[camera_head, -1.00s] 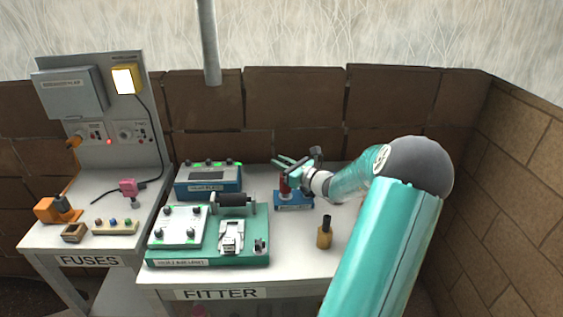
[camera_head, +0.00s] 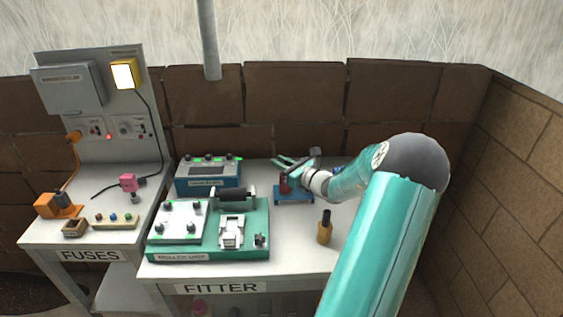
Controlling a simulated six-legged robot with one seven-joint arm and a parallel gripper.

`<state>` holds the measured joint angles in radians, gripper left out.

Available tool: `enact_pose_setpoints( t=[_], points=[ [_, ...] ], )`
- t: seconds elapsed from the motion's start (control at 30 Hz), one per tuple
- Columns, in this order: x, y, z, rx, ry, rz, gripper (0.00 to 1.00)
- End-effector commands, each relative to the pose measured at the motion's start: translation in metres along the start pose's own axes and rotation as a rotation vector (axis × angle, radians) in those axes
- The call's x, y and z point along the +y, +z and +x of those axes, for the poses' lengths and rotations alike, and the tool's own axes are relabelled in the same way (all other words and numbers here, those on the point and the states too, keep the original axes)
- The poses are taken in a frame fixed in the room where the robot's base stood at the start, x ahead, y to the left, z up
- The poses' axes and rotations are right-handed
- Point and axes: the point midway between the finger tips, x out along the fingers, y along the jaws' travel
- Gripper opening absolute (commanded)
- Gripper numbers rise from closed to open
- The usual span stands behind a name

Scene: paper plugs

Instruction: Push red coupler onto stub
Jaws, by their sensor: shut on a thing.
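The red coupler (camera_head: 284,186) is upright at the blue stand (camera_head: 293,199) on the right part of the FITTER bench. My gripper (camera_head: 287,166) reaches in from the right and is shut on the coupler. The fingers and wrist hide the coupler's upper part. The stub is not clearly visible, so I cannot tell how far the coupler sits over it.
A green fixture (camera_head: 252,243) with a black roller stands left on the FITTER bench (camera_head: 290,262). A blue box (camera_head: 208,174) is behind it. The FUSES bench (camera_head: 110,238) is at left.

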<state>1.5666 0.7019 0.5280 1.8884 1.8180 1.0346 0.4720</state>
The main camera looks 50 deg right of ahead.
Motion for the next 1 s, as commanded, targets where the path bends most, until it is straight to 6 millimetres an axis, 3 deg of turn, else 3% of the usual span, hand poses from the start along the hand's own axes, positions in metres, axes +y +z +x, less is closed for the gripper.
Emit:
enact_pose_setpoints(
  t=[0.27, 0.3, 0.4, 0.77, 1.0],
  points=[
    [0.0, -0.003, 0.0, 0.0, 0.0, -0.001, 0.0],
    [0.0, -0.003, 0.0, 0.0, 0.0, -0.001, 0.26],
    [0.0, -0.003, 0.0, 0.0, 0.0, 0.0, 0.44],
    [-0.001, -0.003, -0.006, 0.001, -0.002, 0.0, 0.44],
    [-0.001, -0.003, -0.043, 0.002, -0.003, 0.0, 0.44]
  ],
)
